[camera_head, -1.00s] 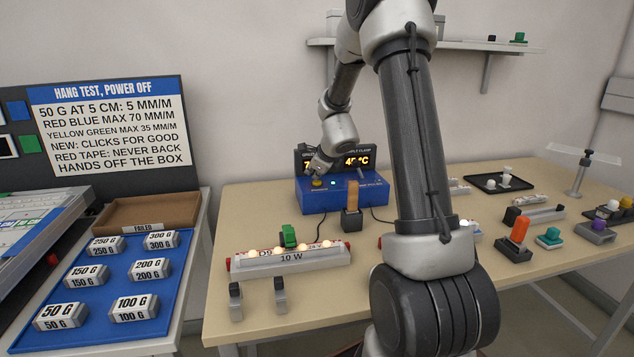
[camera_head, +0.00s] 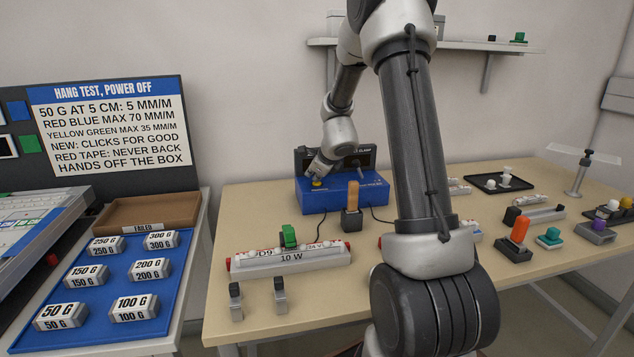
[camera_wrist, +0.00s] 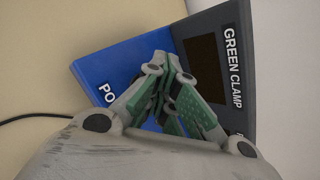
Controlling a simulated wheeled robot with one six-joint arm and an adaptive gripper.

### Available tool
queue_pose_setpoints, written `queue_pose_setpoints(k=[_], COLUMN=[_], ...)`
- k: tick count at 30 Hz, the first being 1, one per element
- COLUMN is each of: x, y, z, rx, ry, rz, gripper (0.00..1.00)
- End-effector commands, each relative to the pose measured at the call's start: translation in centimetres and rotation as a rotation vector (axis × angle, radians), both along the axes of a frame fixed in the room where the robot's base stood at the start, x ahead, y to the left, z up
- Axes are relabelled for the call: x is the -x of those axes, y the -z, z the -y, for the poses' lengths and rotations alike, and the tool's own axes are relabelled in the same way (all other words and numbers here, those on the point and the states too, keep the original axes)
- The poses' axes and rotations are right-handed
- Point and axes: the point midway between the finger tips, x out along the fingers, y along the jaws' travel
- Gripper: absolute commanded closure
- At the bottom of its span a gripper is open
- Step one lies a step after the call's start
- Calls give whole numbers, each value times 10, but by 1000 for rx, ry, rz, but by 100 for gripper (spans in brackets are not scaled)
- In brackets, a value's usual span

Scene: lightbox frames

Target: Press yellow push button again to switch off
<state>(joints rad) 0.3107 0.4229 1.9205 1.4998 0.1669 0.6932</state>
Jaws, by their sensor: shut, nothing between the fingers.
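The yellow push button (camera_head: 317,183) sits on top of the blue box (camera_head: 345,194) at the back of the table. My gripper (camera_head: 315,178) is shut and empty, with its fingertips at the button; I cannot tell whether they press it or are just above it. The box's display panel (camera_head: 366,157) is dark. In the wrist view my shut gripper (camera_wrist: 168,72) points down at the blue box (camera_wrist: 112,64), and its fingers hide the button. The dark display (camera_wrist: 205,66) carries the words GREEN CLAMP.
A wooden-topped block (camera_head: 352,212) stands close before the box. A blue tray (camera_head: 90,283) of weights is on the left. Several small items occupy the right side.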

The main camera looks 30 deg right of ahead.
Motion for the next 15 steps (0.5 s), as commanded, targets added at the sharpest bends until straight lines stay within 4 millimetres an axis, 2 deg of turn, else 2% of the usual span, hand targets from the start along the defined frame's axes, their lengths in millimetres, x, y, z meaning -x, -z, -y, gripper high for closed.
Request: queue_pose_setpoints(k=[15], x=[0], y=[-10], z=[-1], rx=[0], ry=[-1], rz=[1], gripper=[100])
